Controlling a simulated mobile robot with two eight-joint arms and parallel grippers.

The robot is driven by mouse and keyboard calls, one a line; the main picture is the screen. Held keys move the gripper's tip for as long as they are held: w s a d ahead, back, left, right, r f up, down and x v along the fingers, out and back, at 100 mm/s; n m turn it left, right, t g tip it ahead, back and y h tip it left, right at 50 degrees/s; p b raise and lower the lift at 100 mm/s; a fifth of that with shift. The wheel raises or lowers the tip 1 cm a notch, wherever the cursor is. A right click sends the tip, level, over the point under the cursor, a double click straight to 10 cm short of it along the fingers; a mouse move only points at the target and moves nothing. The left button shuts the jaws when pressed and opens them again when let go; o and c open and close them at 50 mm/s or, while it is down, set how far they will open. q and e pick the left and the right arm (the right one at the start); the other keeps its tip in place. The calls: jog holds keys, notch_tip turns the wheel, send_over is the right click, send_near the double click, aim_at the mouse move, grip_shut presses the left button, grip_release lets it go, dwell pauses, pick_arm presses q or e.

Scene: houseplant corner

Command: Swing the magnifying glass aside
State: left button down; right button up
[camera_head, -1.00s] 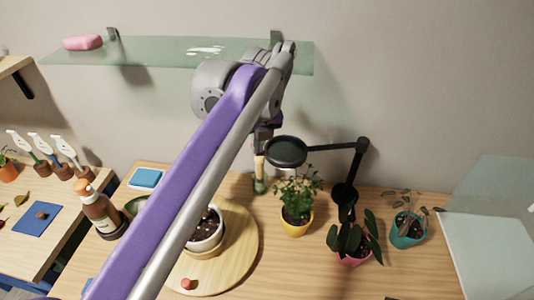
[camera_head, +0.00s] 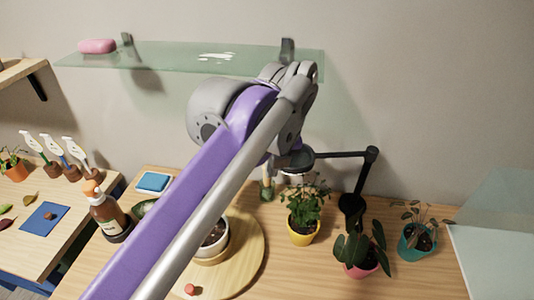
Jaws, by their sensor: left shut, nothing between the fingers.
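The magnifying glass (camera_head: 298,159) is a dark round head on a black jointed arm (camera_head: 368,160). The arm runs right to an elbow and drops to a dark base on the table. The head hangs above and behind the yellow-potted plant (camera_head: 303,221). My left gripper (camera_head: 273,162) is at the left edge of the head, shut and empty. It is mostly hidden behind my purple arm, and I cannot tell whether it touches the head. My right gripper is not in view.
A dark-leaved plant in a pink pot (camera_head: 362,270) and a plant in a teal pot (camera_head: 416,241) stand right. A white pot (camera_head: 214,252) stands on a round wooden board (camera_head: 250,261). A glass shelf (camera_head: 180,57) is above. A brown bottle (camera_head: 108,214) stands left.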

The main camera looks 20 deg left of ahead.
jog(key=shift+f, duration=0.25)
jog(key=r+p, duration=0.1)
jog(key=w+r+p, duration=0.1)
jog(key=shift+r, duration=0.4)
pick_arm(q)
jog(key=d+r, duration=0.5)
jog(key=d, duration=0.4)
pick_arm(e)
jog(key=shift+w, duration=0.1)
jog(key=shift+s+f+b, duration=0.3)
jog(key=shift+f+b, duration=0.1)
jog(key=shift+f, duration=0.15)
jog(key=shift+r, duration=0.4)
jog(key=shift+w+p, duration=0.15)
jog(key=shift+p, duration=0.15)
pick_arm(q)
jog(key=w+a+f, duration=0.3)
jog(key=w+f, duration=0.2)
jog(key=f, duration=0.4)
jog(key=shift+w+a+f+g, duration=0.2)
jog(key=shift+w+g, duration=0.05)
jog(key=shift+g, duration=0.15)
